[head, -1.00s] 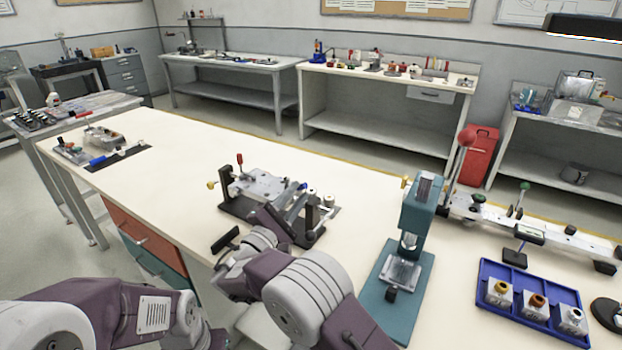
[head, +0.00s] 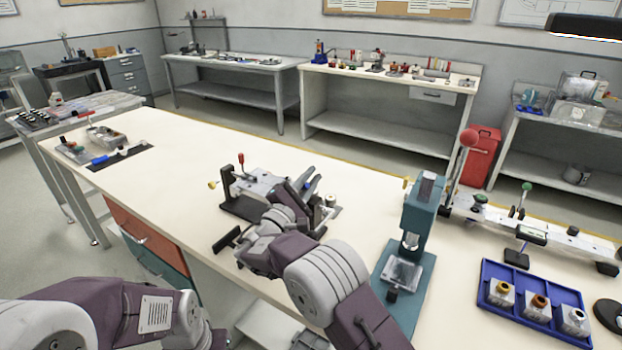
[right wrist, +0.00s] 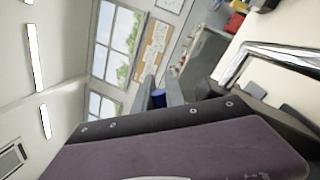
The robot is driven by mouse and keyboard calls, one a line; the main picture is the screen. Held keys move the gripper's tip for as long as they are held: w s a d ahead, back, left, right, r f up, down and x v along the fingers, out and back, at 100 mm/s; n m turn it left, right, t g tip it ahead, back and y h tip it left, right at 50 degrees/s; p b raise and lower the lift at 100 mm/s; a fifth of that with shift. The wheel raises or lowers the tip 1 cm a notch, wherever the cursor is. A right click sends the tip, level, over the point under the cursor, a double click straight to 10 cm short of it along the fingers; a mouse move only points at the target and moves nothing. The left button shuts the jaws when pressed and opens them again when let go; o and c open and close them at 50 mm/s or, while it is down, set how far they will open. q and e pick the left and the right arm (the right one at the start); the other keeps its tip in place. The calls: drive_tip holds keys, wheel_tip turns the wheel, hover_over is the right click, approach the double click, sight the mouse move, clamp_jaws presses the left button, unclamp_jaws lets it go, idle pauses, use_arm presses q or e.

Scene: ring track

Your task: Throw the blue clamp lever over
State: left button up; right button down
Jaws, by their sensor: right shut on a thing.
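The clamp fixture (head: 262,186) stands on a dark base on the pale bench, with a metal plate, a red-tipped handle (head: 241,159) and a yellow knob (head: 212,185). My right gripper (head: 312,183) is at the fixture's right side, with its arm reaching in from below. In the right wrist view, a blue piece, the blue clamp lever's grip (right wrist: 158,98), sits between the two grey fingers of my right gripper (right wrist: 161,88), which are shut on it. In the head view my gripper hides the lever. My left arm shows at lower left; its gripper is out of view.
A teal press (head: 424,212) stands on the bench to the right of the fixture. Farther right are a blue tray (head: 492,268) with small parts and a long rail fixture (head: 570,239). The bench left of the fixture is mostly clear up to a dark mat (head: 133,152).

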drive_tip(key=shift+w+a+r+n+t+y+p, duration=0.15)
drive_tip(key=shift+w+a+r+n+y+p, duration=0.2)
drive_tip(key=shift+n+p, duration=0.85)
drive_tip(key=shift+w+a+r+n+t+y+p, duration=0.15)
drive_tip(key=shift+a+n+y+p, duration=0.4)
drive_tip(key=shift+n, duration=1.05)
drive_tip(key=shift+w+a+r+n+t+y+p, duration=0.1)
drive_tip(key=shift+w+a+r+n+y+p, duration=0.2)
drive_tip(key=shift+n+p, duration=0.95)
drive_tip(key=shift+n, duration=0.25)
drive_tip(key=c, duration=1.7)
unclamp_jaws()
drive_tip(key=v, duration=0.9)
drive_tip(key=shift+b, duration=0.3)
